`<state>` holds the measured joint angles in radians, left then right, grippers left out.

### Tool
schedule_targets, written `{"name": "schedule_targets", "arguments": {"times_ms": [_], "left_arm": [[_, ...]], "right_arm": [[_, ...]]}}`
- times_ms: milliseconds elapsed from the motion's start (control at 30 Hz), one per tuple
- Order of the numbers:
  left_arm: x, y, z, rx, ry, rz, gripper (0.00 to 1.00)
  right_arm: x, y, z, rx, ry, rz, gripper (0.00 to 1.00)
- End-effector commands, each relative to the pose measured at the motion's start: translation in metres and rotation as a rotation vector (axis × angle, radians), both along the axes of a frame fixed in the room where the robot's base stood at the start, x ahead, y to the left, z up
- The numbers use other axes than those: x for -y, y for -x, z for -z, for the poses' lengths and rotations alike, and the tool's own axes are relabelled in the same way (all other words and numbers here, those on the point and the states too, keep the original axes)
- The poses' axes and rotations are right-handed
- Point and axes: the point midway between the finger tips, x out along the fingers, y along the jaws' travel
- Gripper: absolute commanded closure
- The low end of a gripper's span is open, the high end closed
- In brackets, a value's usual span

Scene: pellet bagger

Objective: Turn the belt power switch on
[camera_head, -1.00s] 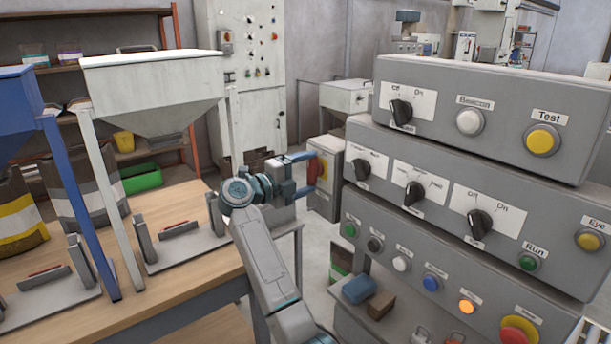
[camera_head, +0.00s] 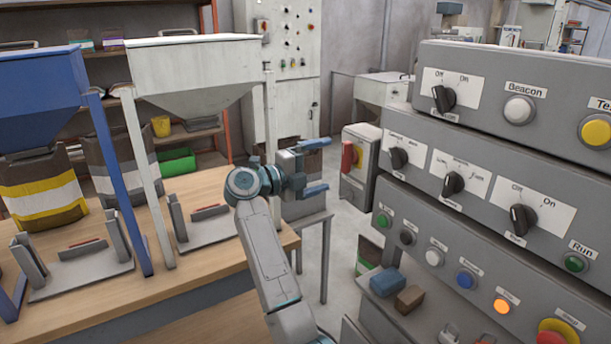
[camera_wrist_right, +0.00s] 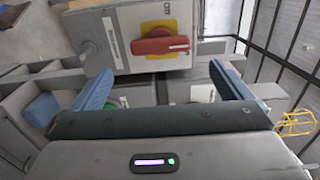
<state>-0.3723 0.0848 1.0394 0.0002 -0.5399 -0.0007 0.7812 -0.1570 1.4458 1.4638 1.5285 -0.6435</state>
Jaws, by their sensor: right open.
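The switch is a red handle (camera_head: 350,157) on a yellow plate, on the front of a grey box (camera_head: 359,183) behind the left end of the large panel. My right gripper (camera_head: 318,168) is open and empty, to the left of the box in the head view. In the right wrist view its blue fingers (camera_wrist_right: 162,88) are spread wide, with the handle ahead between them and apart from them. My left gripper is not in view.
A large stepped grey panel (camera_head: 450,222) with black knobs and coloured buttons fills the right side. A wooden bench (camera_head: 215,272) with a white hopper (camera_head: 195,75) and a blue hopper (camera_head: 40,90) stands left. A blue block (camera_head: 388,282) and brown block (camera_head: 409,299) lie below the panel.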

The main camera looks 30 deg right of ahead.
Motion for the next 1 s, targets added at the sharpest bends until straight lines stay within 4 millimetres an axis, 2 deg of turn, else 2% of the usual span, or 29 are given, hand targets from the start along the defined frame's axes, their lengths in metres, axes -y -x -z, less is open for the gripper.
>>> {"name": "schedule_targets", "arguments": {"times_ms": [100,300,867,1000], "left_arm": [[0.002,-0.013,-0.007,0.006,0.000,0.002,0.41],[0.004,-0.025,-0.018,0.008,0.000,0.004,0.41],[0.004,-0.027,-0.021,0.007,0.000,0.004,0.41],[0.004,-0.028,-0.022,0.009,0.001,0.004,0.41]], "right_arm": [[-0.023,0.001,0.002,0.002,-0.003,-0.003,0.02],[-0.044,0.003,0.001,0.001,-0.001,0.000,0.02],[-0.048,0.004,0.001,-0.001,0.002,0.000,0.02],[-0.044,-0.002,0.018,-0.042,0.094,-0.024,0.02]]}}
